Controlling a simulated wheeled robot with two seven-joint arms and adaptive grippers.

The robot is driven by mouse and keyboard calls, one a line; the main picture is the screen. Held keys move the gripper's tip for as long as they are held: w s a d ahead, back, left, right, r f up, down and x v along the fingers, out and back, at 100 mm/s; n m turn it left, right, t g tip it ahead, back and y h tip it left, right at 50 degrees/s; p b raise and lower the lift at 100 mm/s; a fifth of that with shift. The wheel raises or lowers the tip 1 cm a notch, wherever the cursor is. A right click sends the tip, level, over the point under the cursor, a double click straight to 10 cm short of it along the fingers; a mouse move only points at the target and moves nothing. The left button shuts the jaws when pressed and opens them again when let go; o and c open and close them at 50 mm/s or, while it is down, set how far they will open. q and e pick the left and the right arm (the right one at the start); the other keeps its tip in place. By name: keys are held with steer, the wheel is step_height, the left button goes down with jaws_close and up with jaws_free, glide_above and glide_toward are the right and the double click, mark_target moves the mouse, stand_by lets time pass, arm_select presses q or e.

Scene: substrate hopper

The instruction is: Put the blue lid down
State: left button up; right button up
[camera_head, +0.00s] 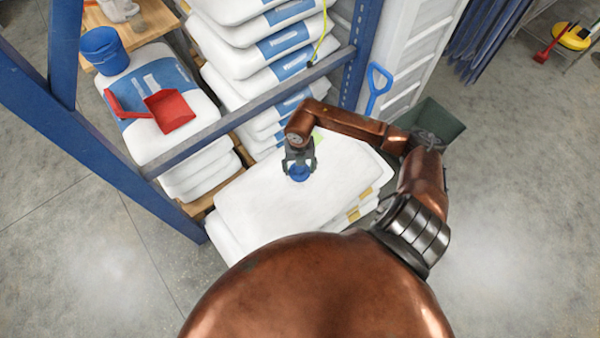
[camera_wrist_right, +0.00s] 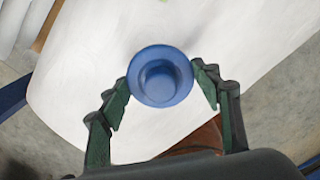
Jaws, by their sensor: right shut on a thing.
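The blue lid (camera_wrist_right: 160,76) is round with a raised rim and a hollow centre. It sits between the fingertips of my right gripper (camera_wrist_right: 160,88), which is shut on it. In the head view the lid (camera_head: 299,173) shows under my right gripper (camera_head: 299,165), over the top white sack (camera_head: 270,205) of a low stack. I cannot tell whether the lid touches the sack. My left gripper is not in view.
A blue rack frame (camera_head: 95,130) stands left of the low stack, with stacked sacks behind its crossbar. A red scoop (camera_head: 168,111) and a blue bucket (camera_head: 105,50) are at the left. Bare sack surface lies around the lid.

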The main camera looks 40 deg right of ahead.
mark_target(300, 173)
steer(key=shift+s+f+b, duration=0.15)
steer(key=shift+f+b, duration=0.3)
steer(key=shift+f, duration=1.25)
steer(key=shift+f, duration=0.15)
steer(key=o, duration=0.9)
steer(key=shift+c, duration=0.2)
step_height(300, 173, up, 12)
steer(key=p, duration=0.2)
steer(key=shift+p, duration=0.35)
